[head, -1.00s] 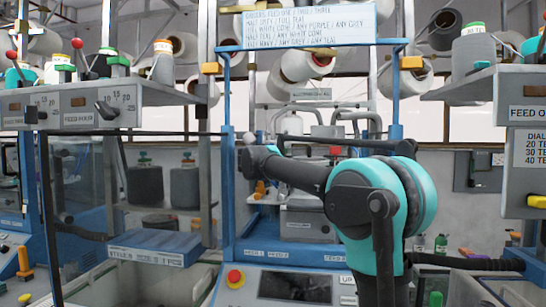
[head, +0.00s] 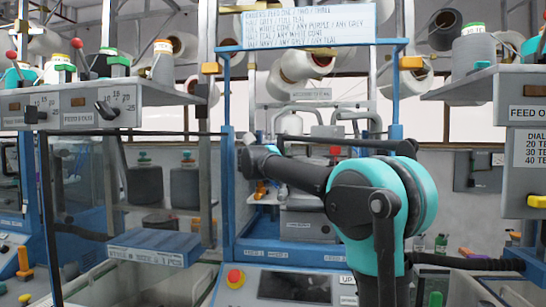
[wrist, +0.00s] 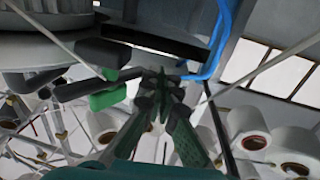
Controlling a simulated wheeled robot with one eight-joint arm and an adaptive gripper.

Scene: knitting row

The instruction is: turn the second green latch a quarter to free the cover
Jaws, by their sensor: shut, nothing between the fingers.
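In the wrist view, two green pieces, which look like latch handles, show left of my gripper: a lower, brighter one (wrist: 107,97) and a smaller one (wrist: 110,73) just above it. Dark bars adjoin both. My gripper (wrist: 163,86) is in the middle of the wrist view, its fingers together and nothing between them. Its tips are close to the right of the green pieces; whether they touch cannot be told. Which latch is the second is not clear. In the head view my arm reaches left across the blue-framed machine (head: 228,190), and the gripper and cover cannot be made out.
White cones (wrist: 250,125) and thin rods surround the gripper in the wrist view, with a blue tube (wrist: 215,45) above right. In the head view, shelves with yarn cones flank the machine, left (head: 70,108) and right (head: 470,88). A red button (head: 235,277) is low in front.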

